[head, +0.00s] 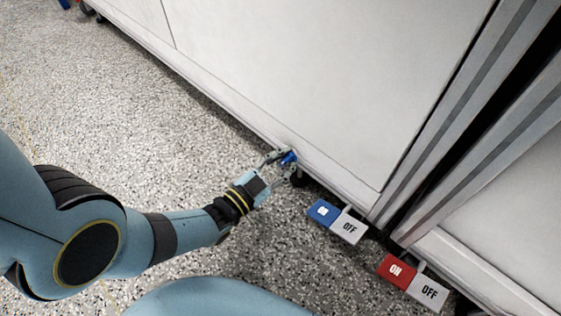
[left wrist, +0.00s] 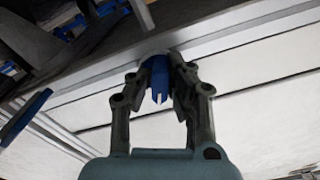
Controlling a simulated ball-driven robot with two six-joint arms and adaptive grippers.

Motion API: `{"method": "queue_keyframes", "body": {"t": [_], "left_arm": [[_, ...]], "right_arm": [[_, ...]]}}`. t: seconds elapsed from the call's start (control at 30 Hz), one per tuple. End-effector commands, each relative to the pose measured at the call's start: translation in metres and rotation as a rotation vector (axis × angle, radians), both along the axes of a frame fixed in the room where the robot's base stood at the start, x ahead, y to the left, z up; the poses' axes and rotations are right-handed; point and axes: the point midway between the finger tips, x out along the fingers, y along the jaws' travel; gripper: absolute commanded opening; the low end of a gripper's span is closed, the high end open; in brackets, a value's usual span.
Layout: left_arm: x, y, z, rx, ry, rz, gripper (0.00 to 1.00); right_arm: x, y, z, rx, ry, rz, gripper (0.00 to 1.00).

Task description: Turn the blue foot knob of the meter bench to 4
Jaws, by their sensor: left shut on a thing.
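The blue foot knob (head: 288,157) sits low at the bottom edge of the white meter bench (head: 290,70) in the head view. My left gripper (head: 284,156) is at the knob, with its two fingers on either side and shut on it. In the left wrist view the blue knob (left wrist: 158,80) stands between the fingertips of my left gripper (left wrist: 160,85). No number or mark on the knob can be read. My right gripper is not in view.
A blue and white ON/OFF pedal (head: 337,221) lies on the floor right of my gripper. A red and white ON/OFF pedal (head: 413,282) lies farther right, by the neighbouring cabinet. The speckled floor (head: 130,120) at the left is clear.

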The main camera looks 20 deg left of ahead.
Motion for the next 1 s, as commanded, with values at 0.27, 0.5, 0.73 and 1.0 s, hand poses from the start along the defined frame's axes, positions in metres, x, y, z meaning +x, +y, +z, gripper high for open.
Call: {"method": "queue_keyframes", "body": {"t": [0.27,0.5,0.73,1.0], "left_arm": [[-0.0019,0.0000,-0.0019,-0.105,0.043,0.000,0.00],[-0.0020,0.0000,-0.0020,-0.224,0.085,0.000,0.00],[-0.0016,0.0000,-0.0015,-0.258,0.096,0.001,0.35],[-0.0006,0.0000,-0.0006,-0.257,0.092,-0.001,0.41]], "right_arm": [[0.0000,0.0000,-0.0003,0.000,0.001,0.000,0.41],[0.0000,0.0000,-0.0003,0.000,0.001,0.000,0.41],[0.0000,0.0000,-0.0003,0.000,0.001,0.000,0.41],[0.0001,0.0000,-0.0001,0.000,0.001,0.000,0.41]]}}
